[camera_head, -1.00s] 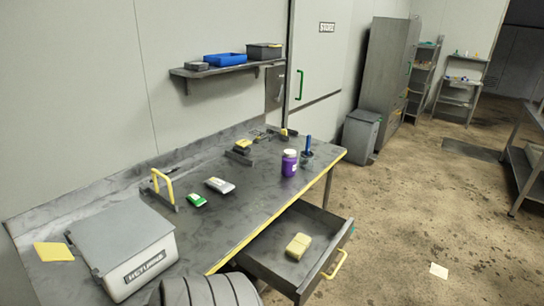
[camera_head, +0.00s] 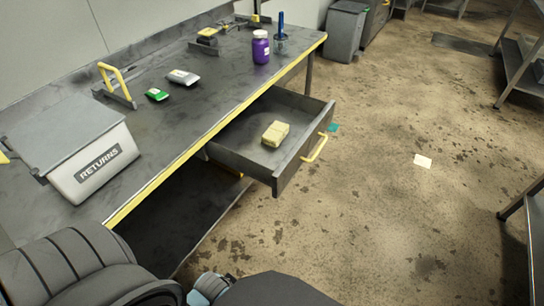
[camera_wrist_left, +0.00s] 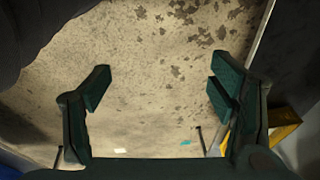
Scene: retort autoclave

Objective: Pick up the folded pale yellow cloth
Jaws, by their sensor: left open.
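The folded pale yellow cloth (camera_head: 275,133) lies as a small thick block inside the open drawer (camera_head: 292,168), on the drawer floor under the table's front edge. Nothing covers it in the head view. I cannot make it out in the left wrist view. My left gripper (camera_wrist_left: 160,88) is open in the left wrist view, with nothing between its fingers and the stained floor behind them. Its fingers do not show clearly in the head view, where parts of my arm fill the lower left. My right gripper is not in view.
The table (camera_head: 230,85) holds a RETURNS bin (camera_head: 95,165), a yellow-handled tool (camera_head: 118,85), green and white packets, and a purple jar (camera_head: 260,48). The drawer's yellow handle (camera_head: 315,148) juts out over the floor. Open floor lies right of the drawer, with a white paper (camera_head: 423,161).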

